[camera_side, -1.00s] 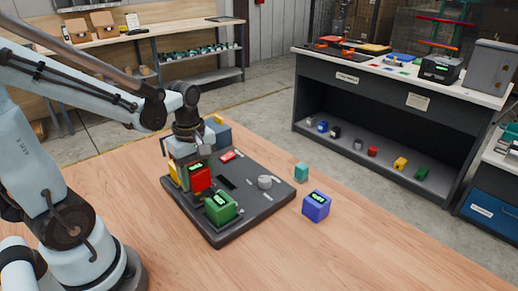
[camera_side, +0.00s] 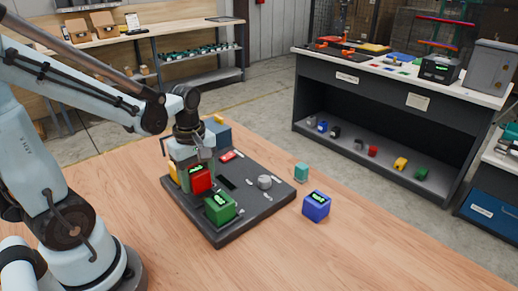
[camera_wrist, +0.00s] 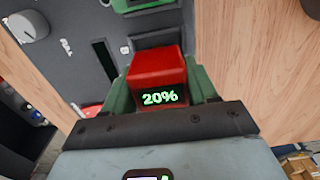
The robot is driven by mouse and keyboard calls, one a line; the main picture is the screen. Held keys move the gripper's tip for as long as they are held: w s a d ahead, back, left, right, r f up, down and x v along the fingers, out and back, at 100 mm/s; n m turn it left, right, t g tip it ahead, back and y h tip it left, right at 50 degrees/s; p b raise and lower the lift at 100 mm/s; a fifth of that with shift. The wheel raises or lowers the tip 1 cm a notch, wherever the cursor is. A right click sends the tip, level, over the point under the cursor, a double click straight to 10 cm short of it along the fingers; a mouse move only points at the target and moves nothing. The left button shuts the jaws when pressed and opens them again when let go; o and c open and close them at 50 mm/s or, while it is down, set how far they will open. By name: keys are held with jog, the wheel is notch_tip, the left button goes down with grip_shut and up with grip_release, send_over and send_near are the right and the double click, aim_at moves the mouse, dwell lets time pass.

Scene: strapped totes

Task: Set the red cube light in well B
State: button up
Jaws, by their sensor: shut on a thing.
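The red cube light (camera_side: 201,181) is between the fingers of my gripper (camera_side: 197,172), which is shut on it. In the wrist view the red cube (camera_wrist: 157,75) has a display reading "20%", and green fingers flank it on both sides. The cube is over the dark board (camera_side: 245,207), near its left side and behind the green cube light (camera_side: 220,208). I cannot tell whether the cube touches the board. A dark square shape shows just beyond the cube in the wrist view.
A grey knob (camera_side: 264,182), a dark slot and a red piece (camera_side: 228,156) are on the board. A blue cube (camera_side: 316,206) and a teal cube (camera_side: 301,172) stand on the wooden table to its right. A larger blue block (camera_side: 219,134) is behind my gripper.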

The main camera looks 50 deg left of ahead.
aim_at(196, 169)
jog(key=shift+f, duration=0.5)
dwell(0.7)
jog(key=shift+f, duration=0.35)
jog(key=shift+f, duration=0.45)
jog(key=o, duration=1.5)
jog(key=shift+o, duration=0.2)
jog(key=shift+r, duration=4.5)
